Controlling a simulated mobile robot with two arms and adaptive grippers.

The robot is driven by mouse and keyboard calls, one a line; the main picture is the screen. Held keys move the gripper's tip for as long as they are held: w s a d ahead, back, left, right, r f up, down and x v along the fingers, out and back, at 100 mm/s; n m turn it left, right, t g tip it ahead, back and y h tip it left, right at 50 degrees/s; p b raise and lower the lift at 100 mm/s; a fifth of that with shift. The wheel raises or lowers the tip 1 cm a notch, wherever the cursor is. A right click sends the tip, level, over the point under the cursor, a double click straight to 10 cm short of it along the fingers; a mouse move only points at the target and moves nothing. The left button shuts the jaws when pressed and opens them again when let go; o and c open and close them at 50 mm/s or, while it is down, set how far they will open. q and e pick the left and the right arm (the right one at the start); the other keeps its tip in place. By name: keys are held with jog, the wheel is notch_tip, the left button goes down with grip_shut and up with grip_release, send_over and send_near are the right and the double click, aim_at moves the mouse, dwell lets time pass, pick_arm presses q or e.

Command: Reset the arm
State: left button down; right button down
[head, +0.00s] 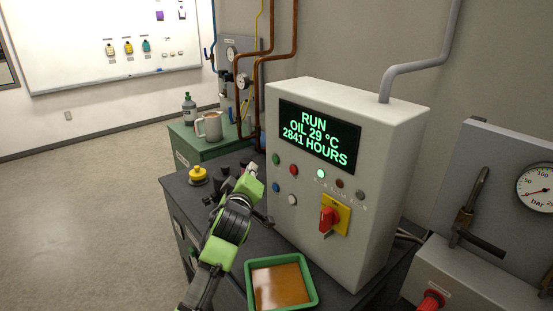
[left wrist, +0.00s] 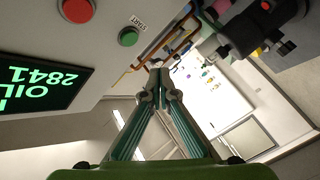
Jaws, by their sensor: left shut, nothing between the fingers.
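My left arm comes in from the bottom of the head view, with black and lime-green links. Its gripper (head: 251,170) is beside the left side of the control cabinet's front, above the dark bench. In the left wrist view the two fingers of the left gripper (left wrist: 157,68) meet at their tips, with nothing between them. The light grey control cabinet (head: 382,208) has a screen (head: 318,136) reading RUN, OIL 29 °C, 2841 HOURS. The green button (left wrist: 128,37), labelled START, and the red button (left wrist: 77,9) show near the fingers. My right gripper is not in view.
A green tray (head: 251,275) of brown liquid lies on the bench before the cabinet. A red rotary switch (head: 329,219) sits on a yellow plate. A yellow-topped item (head: 198,174) stands at the bench's left. A jug (head: 209,126) and bottle (head: 189,110) stand behind. Floor at left is clear.

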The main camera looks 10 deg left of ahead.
pick_arm(q)
jog(key=s+f+m+g, duration=0.5)
jog(key=s+f+g, duration=0.1)
jog(key=s+f, duration=1.35)
jog(key=s+d+f+m+g+h, duration=0.1)
jog(key=s+f+m+g, duration=0.15)
jog(key=s, duration=0.65)
jog(key=s+d+f+m+g+h, duration=0.1)
jog(key=s+f+m+g, duration=0.15)
jog(key=s, duration=0.75)
jog(key=s+d+f+m+g+h, duration=0.1)
jog(key=s+f+m+g, duration=0.2)
jog(key=s, duration=0.6)
jog(key=s+f+b, duration=0.1)
jog(key=s+f, duration=0.1)
jog(key=f, duration=1.4)
jog(key=s+f+b, duration=0.2)
jog(key=f, duration=1.3)
jog(key=s+a+f+g+b, duration=0.1)
jog(key=s+a+f+g, duration=0.1)
jog(key=s+f, duration=1.4)
jog(key=shift+s+a+f+m+y, duration=0.15)
jog(key=shift+a+f+m+y, duration=0.2)
jog(key=shift+a, duration=0.25)
